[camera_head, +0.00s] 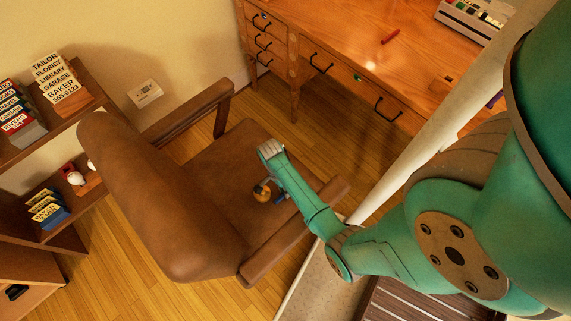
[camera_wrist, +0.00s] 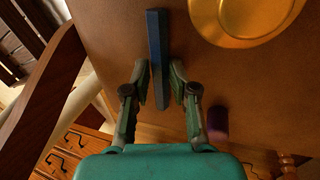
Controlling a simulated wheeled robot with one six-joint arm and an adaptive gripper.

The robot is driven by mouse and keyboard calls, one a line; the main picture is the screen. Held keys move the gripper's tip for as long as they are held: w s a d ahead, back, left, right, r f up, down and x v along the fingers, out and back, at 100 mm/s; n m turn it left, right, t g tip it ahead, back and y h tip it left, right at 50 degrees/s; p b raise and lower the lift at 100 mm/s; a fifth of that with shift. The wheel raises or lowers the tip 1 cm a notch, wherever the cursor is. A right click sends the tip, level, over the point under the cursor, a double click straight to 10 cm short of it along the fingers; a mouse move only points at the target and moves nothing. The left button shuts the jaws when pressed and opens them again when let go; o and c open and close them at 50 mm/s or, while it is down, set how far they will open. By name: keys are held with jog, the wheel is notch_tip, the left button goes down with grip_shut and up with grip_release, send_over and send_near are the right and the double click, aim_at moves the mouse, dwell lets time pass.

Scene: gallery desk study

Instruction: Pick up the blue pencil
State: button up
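The blue pencil (camera_wrist: 157,45) lies on the brown chair seat (camera_wrist: 110,25). In the head view a small blue piece of it (camera_head: 281,198) shows beside my arm; the rest is hidden. My gripper (camera_wrist: 159,68) is open in the wrist view, with one finger on each side of the pencil's near part. Narrow gaps seem to show between the fingers and the pencil, though I cannot tell how far the fingertips are above the seat. In the head view my arm hides most of the gripper.
A round brass object (camera_wrist: 245,15) lies right of the pencil. A dark purplish object (camera_wrist: 218,122) is near the right finger. The chair's armrest (camera_head: 265,258) and backrest (camera_head: 140,200) border the seat. A wooden desk (camera_head: 350,40) with a red object (camera_head: 390,36) stands behind.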

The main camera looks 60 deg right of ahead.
grip_shut()
